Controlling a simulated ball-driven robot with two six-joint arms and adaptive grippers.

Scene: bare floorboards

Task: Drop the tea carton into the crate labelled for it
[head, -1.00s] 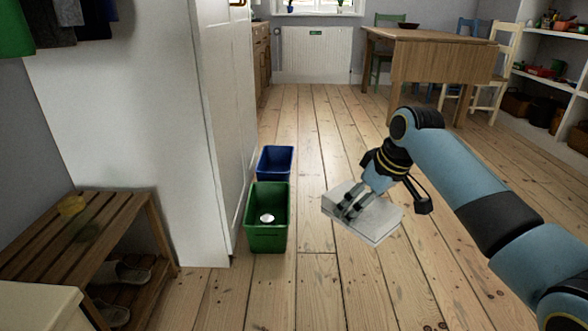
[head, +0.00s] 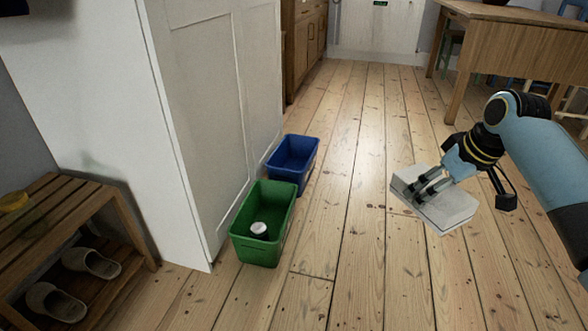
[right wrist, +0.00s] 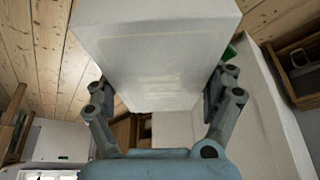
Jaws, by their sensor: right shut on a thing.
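My right gripper (head: 430,187) is shut on a white box-shaped carton (head: 445,210) and holds it over the floorboards, to the right of the crates. In the right wrist view the carton (right wrist: 155,50) sits between both fingers; I see no readable print on it. A green crate (head: 240,250) stands on the floor by the white cabinet, with a small round white-topped thing (head: 259,230) inside. A blue crate (head: 285,170) stands just behind it and looks empty. No label can be read on either crate. My left gripper is not in view.
A white cabinet (head: 200,110) stands close along the left of the crates. A slatted wooden bench (head: 80,215) with slippers (head: 90,262) is at the left. A wooden table (head: 520,45) is at the back right. The floorboards between carton and crates are clear.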

